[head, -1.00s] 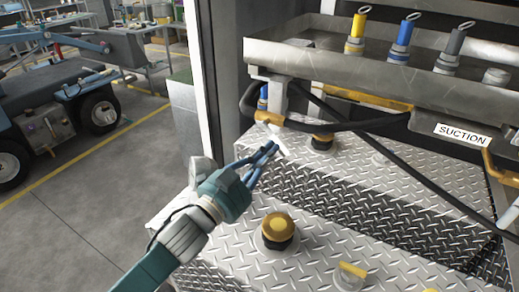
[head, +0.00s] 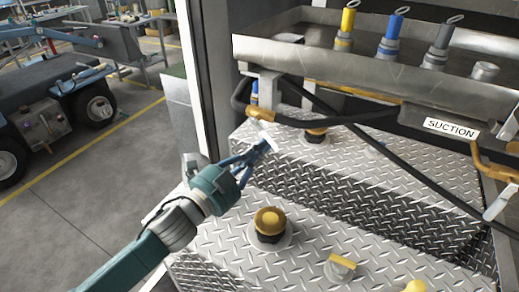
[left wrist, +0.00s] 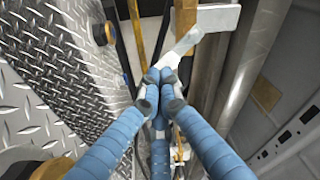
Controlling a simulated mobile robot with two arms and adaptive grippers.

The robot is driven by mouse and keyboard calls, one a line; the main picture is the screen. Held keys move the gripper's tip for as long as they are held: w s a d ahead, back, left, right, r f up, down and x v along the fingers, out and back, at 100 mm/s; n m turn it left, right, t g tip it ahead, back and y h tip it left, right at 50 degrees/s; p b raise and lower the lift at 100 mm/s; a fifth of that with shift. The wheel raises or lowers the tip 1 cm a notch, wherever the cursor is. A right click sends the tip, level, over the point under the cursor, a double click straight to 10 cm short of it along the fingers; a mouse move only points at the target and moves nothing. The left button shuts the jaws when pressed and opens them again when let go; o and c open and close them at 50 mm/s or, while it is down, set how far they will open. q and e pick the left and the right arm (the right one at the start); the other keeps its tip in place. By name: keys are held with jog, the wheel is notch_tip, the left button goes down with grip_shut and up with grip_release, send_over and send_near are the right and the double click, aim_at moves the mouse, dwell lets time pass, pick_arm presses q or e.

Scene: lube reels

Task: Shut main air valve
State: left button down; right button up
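The valve handle (head: 265,134) is a white, bent, flat lever on an orange pipe fitting near the left end of the black hose. In the left wrist view the lever (left wrist: 205,24) runs from the fingertips up to the right. My left gripper (head: 262,150), with blue fingers, is at the lever's near end. In the left wrist view its fingertips (left wrist: 161,88) are drawn together in front of the lever's lower end. They seem to touch it, but I cannot tell whether the lever is between them. My right gripper is not in view.
A diamond-plate deck (head: 210,235) lies below, with a yellow-capped filler (head: 270,222) near the arm. A metal tray (head: 330,68) with coloured nozzles and a SUCTION label (head: 451,128) are to the right. Another white lever (head: 498,204) is at the right edge.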

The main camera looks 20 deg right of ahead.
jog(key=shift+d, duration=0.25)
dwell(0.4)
